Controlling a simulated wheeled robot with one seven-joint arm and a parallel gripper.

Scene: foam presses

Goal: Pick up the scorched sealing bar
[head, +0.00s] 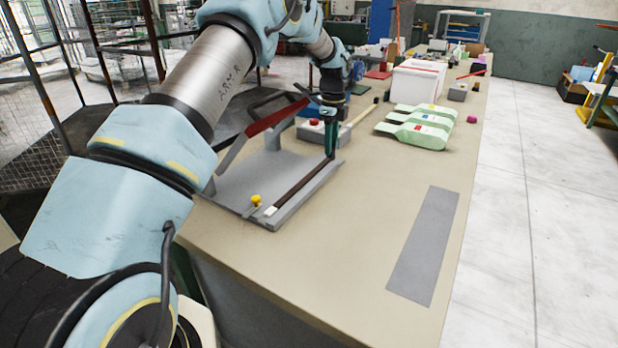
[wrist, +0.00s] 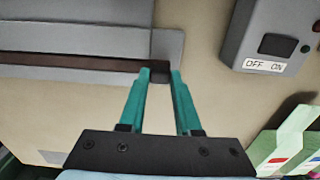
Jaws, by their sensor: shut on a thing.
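The scorched sealing bar (head: 302,186) is a long dark brown strip with a pale tip at its near end. It lies along the right side of the grey press base (head: 235,180). In the wrist view the bar (wrist: 70,62) runs in from the left beside the grey base, and its dark end is between my teal fingers. My gripper (head: 331,150) is at the bar's far end, pointing down and shut on it; it also shows in the wrist view (wrist: 160,76). I cannot tell any gap under the bar.
The press's red-edged arm (head: 275,118) is raised, left of my gripper. A yellow knob (head: 256,200) is by the bar's near end. A grey switch box (wrist: 275,38) stands close by. Green pouches (head: 420,130) lie to the right. A grey strip (head: 424,245) lies on the otherwise clear front table.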

